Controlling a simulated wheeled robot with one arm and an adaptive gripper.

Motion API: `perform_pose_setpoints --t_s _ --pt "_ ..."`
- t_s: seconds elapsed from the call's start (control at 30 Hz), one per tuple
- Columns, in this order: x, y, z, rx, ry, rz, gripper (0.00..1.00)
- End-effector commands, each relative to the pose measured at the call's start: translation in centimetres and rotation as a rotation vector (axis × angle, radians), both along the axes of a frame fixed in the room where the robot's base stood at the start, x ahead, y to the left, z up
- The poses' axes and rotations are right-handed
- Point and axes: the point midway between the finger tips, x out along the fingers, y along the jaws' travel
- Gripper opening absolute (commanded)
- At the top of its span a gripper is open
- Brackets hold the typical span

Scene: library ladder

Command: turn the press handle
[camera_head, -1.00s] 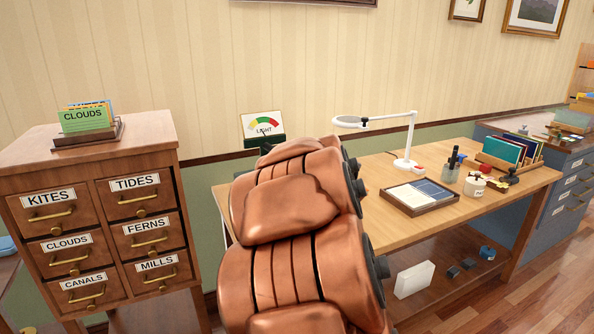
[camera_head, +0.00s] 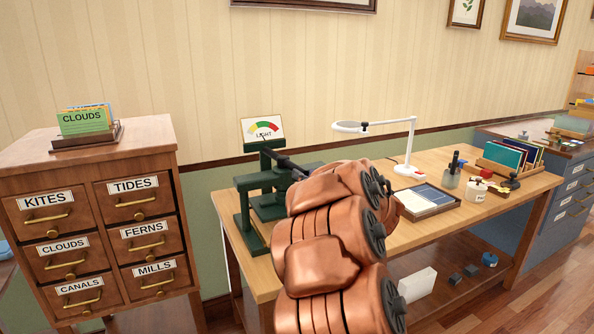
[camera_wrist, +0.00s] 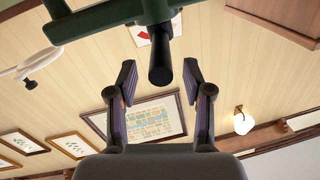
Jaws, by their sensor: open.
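My gripper (camera_wrist: 160,84) is open, with a gap on both sides of the grip and no visible contact. In the head view my copper arm hides most of my gripper and part of the press.
The desk (camera_head: 440,216) also holds a white lamp (camera_head: 409,160), a paper tray (camera_head: 428,207), a jar (camera_head: 476,189) and a book rack (camera_head: 510,160) to the right. A drawer cabinet (camera_head: 95,220) stands left of the desk.

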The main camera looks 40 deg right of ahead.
Motion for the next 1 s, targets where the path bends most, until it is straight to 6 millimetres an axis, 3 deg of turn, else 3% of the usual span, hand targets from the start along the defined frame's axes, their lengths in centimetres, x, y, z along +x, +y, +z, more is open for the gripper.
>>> perform_pose_setpoints --t_s 0.1,0.33,0.77,1.0 --pt "1.9 -0.3 0.1 -0.003 -0.003 0.005 0.51" --pt "4.3 -0.9 0.1 -0.003 -0.001 0.001 0.51" --pt "5.1 -1.0 0.1 -0.001 -0.002 0.001 0.51" --pt "5.1 -1.0 0.1 -0.002 -0.002 0.001 0.27"
